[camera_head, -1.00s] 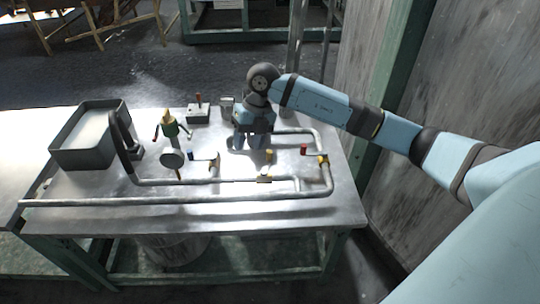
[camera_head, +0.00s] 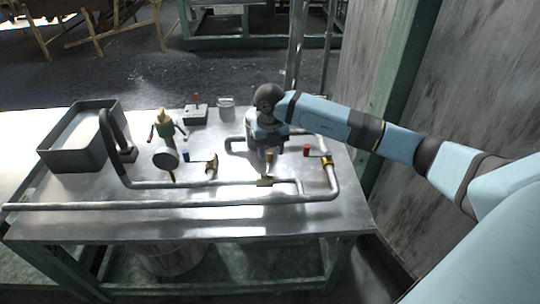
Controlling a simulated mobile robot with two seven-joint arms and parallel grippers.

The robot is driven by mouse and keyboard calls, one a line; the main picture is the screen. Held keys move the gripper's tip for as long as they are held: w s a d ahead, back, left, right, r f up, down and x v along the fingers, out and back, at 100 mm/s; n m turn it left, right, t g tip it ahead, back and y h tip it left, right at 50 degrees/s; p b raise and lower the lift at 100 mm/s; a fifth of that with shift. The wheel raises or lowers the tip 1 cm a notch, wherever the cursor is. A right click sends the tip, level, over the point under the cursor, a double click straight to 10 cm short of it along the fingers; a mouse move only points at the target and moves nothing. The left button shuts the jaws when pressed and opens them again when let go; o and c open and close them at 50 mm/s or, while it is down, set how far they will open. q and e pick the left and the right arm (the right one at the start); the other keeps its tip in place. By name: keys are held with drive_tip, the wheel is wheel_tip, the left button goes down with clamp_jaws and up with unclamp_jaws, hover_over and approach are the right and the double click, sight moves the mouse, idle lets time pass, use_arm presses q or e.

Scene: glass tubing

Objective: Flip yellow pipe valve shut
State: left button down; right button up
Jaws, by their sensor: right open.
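The pipe run (camera_head: 90,206) lies along the metal table. A valve with a brass body (camera_head: 265,182) and a small yellow-orange handle (camera_head: 269,156) sits on its lower pipe, near the middle. My right gripper (camera_head: 268,150) is just behind this handle and points down. Its fingers are small and partly hidden, and it is open. I cannot tell whether it touches the handle. My left gripper is not in view.
A dark open tray (camera_head: 85,150) stands at the table's left. A gauge (camera_head: 166,158), a green-yellow fitting (camera_head: 165,122), a small box with a red lever (camera_head: 195,114) and a metal cup (camera_head: 226,108) stand on the table. A wall and green post are at right.

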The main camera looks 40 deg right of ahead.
drive_tip(key=shift+f, duration=0.7)
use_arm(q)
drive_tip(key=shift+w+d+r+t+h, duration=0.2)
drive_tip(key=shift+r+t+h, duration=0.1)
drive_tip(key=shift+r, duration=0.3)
use_arm(e)
clamp_jaws()
drive_tip(key=shift+w+a+r+n, duration=0.1)
drive_tip(key=shift+w+a+n, duration=0.1)
drive_tip(key=shift+n, duration=0.3)
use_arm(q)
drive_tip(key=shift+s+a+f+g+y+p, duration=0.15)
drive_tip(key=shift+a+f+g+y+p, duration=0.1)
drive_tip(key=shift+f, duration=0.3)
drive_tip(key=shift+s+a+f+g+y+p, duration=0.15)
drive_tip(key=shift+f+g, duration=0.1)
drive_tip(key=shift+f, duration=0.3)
use_arm(e)
drive_tip(key=n, duration=0.1)
drive_tip(key=w+a+n, duration=0.1)
drive_tip(key=n, duration=0.1)
drive_tip(key=shift+a, duration=0.1)
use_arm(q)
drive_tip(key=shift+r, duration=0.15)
use_arm(e)
unclamp_jaws()
